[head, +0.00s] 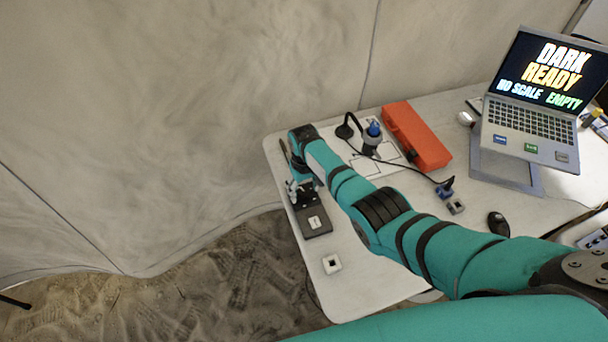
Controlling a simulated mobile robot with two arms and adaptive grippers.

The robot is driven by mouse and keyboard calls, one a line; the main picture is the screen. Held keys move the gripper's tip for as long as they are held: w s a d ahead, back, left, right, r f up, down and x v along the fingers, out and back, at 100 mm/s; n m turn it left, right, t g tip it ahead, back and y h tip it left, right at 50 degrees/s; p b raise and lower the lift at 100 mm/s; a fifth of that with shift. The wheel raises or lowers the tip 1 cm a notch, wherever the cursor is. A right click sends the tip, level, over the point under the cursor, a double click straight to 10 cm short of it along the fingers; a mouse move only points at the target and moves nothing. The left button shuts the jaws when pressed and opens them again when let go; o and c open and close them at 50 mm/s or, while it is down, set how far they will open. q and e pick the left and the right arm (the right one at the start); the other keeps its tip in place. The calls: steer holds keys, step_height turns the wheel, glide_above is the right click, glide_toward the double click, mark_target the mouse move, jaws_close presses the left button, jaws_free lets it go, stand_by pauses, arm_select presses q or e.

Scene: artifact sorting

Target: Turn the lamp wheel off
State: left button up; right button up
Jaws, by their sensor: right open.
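No part that I can clearly tell as the lamp wheel shows. A black curved-neck device (346,128), possibly the lamp, stands on a white marked sheet near the table's back edge. A dark upright piece with a blue top (373,132) stands just right of it. My right gripper (298,190) is open, small and partly hidden by the wrist, over the far end of a dark flat device (314,222) with a white square. My left gripper is out of view.
An orange case (416,136) lies behind my arm. A laptop (532,100) on a stand reads "DARK READY NO SCALE EMPTY". A black mouse (498,223) and a small white square block (332,263) are on the table (350,290). A fabric wall stands close behind.

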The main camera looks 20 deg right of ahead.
mark_target(304, 192)
step_height(304, 192, up, 11)
stand_by(0.3)
steer(key=shift+f, duration=0.15)
stand_by(0.3)
